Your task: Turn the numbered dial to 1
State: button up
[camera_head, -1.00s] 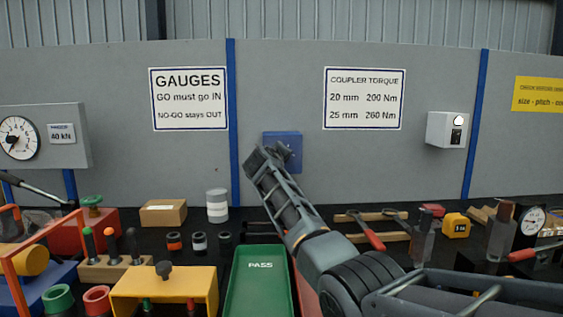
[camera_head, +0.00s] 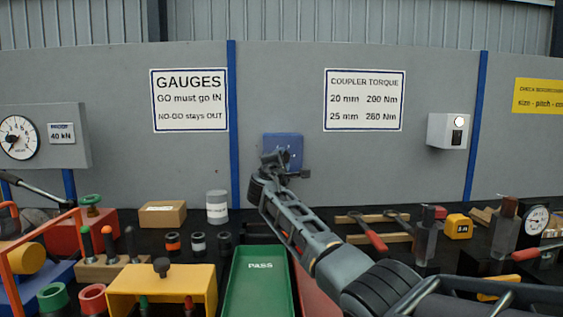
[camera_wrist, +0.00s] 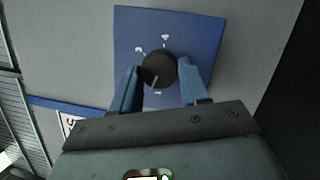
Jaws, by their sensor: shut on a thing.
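The dial (camera_wrist: 158,71) is a round dark knob with a pale pointer line, mounted on a blue plate (camera_wrist: 190,28). In the wrist view its pointer line points downward and slightly left. Small white marks stand around it, too small to read surely. My gripper (camera_wrist: 161,76) has one blue finger on each side of the knob and is shut on it. In the head view the blue plate (camera_head: 292,141) is on the grey wall, and my gripper (camera_head: 272,162) covers its lower left part and hides the knob.
A green PASS tray (camera_head: 258,285), a yellow stand (camera_head: 165,290) and a grey-white cylinder (camera_head: 217,207) are on the bench below. A white box (camera_head: 446,131) is on the wall to the right. The wall around the plate is clear.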

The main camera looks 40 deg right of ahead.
jog(key=shift+f+n+t, duration=0.1)
jog(key=shift+n+t, duration=0.6)
jog(key=shift+n, duration=1.1)
jog(key=o, duration=1.1)
jog(key=shift+c, duration=0.2)
jog(key=shift+s, duration=0.1)
jog(key=p+v, duration=0.5)
jog(key=v, duration=0.2)
jog(key=shift+s+a, duration=0.2)
jog(key=shift+a, duration=0.05)
jog(key=shift+f, duration=0.15)
